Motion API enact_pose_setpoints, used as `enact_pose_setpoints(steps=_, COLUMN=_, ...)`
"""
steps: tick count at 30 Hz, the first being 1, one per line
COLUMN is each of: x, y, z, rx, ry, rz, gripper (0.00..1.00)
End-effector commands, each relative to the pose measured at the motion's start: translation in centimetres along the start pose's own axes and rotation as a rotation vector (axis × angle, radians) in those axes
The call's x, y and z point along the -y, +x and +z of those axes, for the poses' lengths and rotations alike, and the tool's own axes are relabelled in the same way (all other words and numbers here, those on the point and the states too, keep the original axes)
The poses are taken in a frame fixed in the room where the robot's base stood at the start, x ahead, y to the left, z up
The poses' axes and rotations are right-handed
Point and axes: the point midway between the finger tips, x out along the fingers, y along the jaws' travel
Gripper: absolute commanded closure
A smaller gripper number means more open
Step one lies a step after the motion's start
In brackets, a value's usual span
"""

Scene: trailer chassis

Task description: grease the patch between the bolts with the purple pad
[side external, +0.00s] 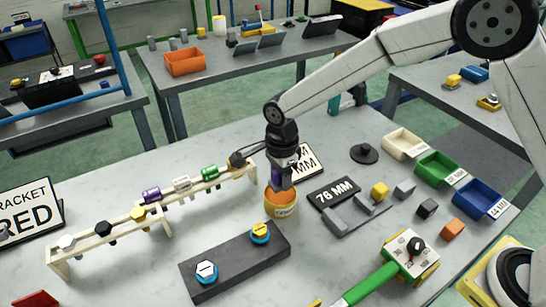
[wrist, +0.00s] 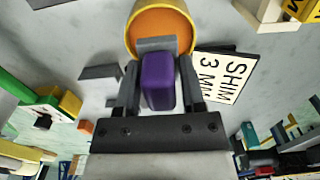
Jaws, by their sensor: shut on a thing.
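My gripper (side external: 281,178) is shut on the purple pad (wrist: 158,80), which sits between the two fingers. In the side view the pad (side external: 277,175) is mostly hidden by the gripper. An orange-yellow pot (side external: 281,209) with a lettered label stands directly below the gripper; the pot (wrist: 160,12) also shows beyond the pad in the wrist view. I cannot tell whether the pad's tip is inside the rim. A dark block (side external: 232,264) lies in front of the pot. It bears a blue-and-yellow bolt (side external: 260,233) and a white-and-blue bolt (side external: 206,271), with bare dark surface between them.
A wooden rack (side external: 150,215) with bolts and coloured rollers stands to the left. A 76 MM sign (side external: 333,192) and grey blocks lie right of the pot. Green (side external: 439,167) and blue (side external: 481,198) bins stand farther right. A green-handled tool (side external: 370,284) lies at the front.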

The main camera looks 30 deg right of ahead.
Motion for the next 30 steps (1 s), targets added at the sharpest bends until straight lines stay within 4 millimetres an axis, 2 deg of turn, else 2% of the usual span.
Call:
enact_pose_setpoints(steps=6, x=0.0, y=1.6, z=0.0, rx=0.000, ry=0.000, rz=-0.001, gripper=0.96)
enact_pose_setpoints(steps=12, x=0.1, y=2.4, z=0.0, rx=0.001, ry=0.000, rz=-0.002, gripper=0.96)
enact_pose_setpoints(steps=30, x=0.1, y=2.6, z=0.0, rx=0.001, ry=0.000, rz=-0.003, gripper=0.96)
